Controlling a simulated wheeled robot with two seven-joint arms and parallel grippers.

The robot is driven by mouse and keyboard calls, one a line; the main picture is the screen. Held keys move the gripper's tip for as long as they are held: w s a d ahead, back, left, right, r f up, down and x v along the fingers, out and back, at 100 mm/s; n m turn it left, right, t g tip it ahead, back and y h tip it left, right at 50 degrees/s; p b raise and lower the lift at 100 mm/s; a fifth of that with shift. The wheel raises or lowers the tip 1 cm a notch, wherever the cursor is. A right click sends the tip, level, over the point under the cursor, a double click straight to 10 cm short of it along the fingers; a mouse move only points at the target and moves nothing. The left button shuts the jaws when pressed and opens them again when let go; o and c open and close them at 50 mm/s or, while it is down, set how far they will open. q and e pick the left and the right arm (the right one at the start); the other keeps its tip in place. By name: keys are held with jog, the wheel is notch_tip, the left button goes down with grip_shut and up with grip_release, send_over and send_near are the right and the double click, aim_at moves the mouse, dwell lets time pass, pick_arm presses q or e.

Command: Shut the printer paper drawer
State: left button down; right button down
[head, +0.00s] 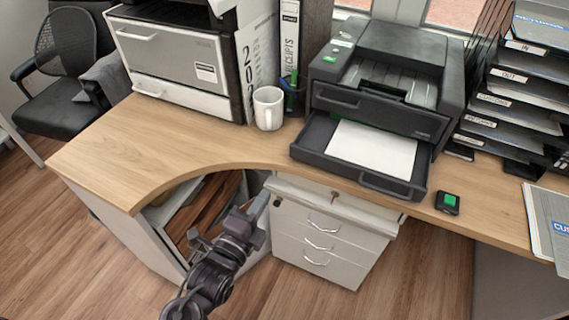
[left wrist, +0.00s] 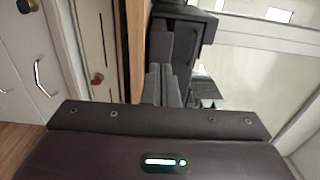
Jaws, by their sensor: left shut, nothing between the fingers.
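The black printer (head: 385,75) stands on the desk. Its paper drawer (head: 395,187) is pulled out towards me, with a white sheet (head: 375,148) lying in it. My left gripper (head: 260,206) is shut and empty, in front of the desk edge and to the left of the drawer, apart from it. In the left wrist view the shut fingers (left wrist: 158,84) point towards a dark shape beyond the wooden edge, probably the printer drawer (left wrist: 190,28). My right gripper is not in view.
A white mug (head: 268,108) and a pen holder (head: 294,95) stand left of the printer. A white cabinet (head: 325,235) stands under the desk edge. The desk's left part (head: 165,140) is clear.

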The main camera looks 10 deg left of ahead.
aim_at(292, 154)
pick_arm(q)
jog(key=x, duration=1.2)
jog(key=shift+w+d+f, duration=0.1)
jog(key=shift+w, duration=0.15)
